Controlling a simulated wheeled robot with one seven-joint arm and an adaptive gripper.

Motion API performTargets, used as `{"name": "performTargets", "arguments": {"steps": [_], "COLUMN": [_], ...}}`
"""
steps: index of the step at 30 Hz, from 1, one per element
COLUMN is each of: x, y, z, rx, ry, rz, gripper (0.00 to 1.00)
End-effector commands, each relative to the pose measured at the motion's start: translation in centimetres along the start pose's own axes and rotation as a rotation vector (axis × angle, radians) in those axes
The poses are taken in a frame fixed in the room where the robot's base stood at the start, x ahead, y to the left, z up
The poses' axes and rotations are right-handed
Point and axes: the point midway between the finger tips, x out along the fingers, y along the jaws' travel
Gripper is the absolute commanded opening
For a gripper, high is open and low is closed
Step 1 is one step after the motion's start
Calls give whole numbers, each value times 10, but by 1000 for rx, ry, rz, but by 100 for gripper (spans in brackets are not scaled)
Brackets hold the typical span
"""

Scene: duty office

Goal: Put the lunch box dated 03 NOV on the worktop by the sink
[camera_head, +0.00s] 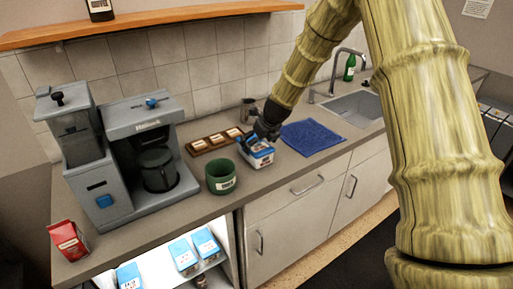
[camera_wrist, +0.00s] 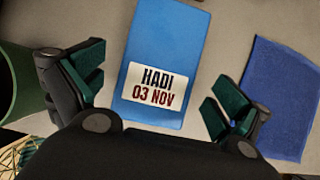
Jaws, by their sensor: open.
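The lunch box (camera_wrist: 171,42) has a blue lid and a white label reading HADI 03 NOV in the wrist view. In the head view the box (camera_head: 261,159) stands on the grey worktop (camera_head: 285,174), between the green mug and the blue cloth. My gripper (camera_wrist: 155,95) is open in the wrist view, with one finger on each side of the box and gaps between. In the head view my gripper (camera_head: 262,139) is right at the box and hides part of its lid. The sink (camera_head: 357,108) lies further right, beyond the cloth.
The green mug (camera_head: 221,178) stands close left of the box; the blue cloth (camera_head: 313,137) lies close right. A tray (camera_head: 213,141) and a metal cup (camera_head: 248,111) are behind. A coffee machine (camera_head: 140,160) stands left. Below, an open lit compartment holds several blue-lidded boxes (camera_head: 205,243).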

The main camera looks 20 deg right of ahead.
Motion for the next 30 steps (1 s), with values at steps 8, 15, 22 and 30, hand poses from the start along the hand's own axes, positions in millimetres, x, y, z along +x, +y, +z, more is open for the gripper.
{"name": "performTargets", "arguments": {"steps": [8,15,22,30], "x": [-38,-63,-72,-72], "y": [0,0,0,0], "z": [0,0,0,0], "rx": [0,0,1,1], "ry": [-1,0,0,0], "rz": [-2,-1,-1,0], "gripper": [100,100,100,100]}}
